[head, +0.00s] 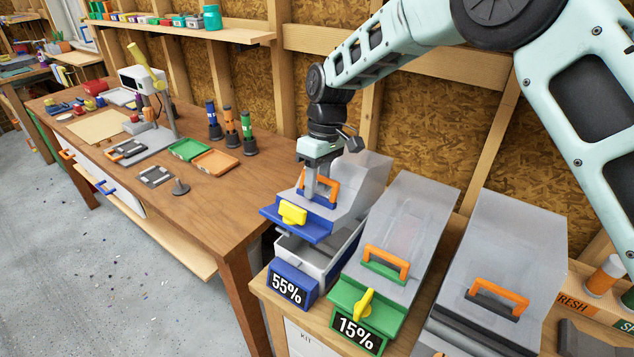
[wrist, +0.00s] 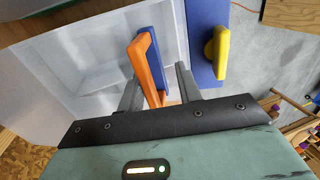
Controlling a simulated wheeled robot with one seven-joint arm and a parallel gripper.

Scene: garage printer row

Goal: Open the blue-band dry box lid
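The blue-band dry box (head: 290,284), with a 55% display, is the leftmost of three boxes on the bench. Its clear lid (head: 364,178) is partly raised; the front edge, with blue band (head: 314,228) and yellow latch (head: 293,213), stands clear of the box and shows a dark inside. My gripper (head: 318,190) is over the lid's orange handle (head: 333,190). In the wrist view my gripper (wrist: 160,85) has its fingers apart on both sides of the orange handle (wrist: 148,65), with a gap at the right finger. The yellow latch (wrist: 217,55) is to the right.
The green-band box (head: 350,318), showing 15%, stands closed close on the right. Another closed box (head: 513,240) with a dark band is beyond it. A wooden workbench (head: 225,205) with tools and trays is at the left. The stud wall is behind.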

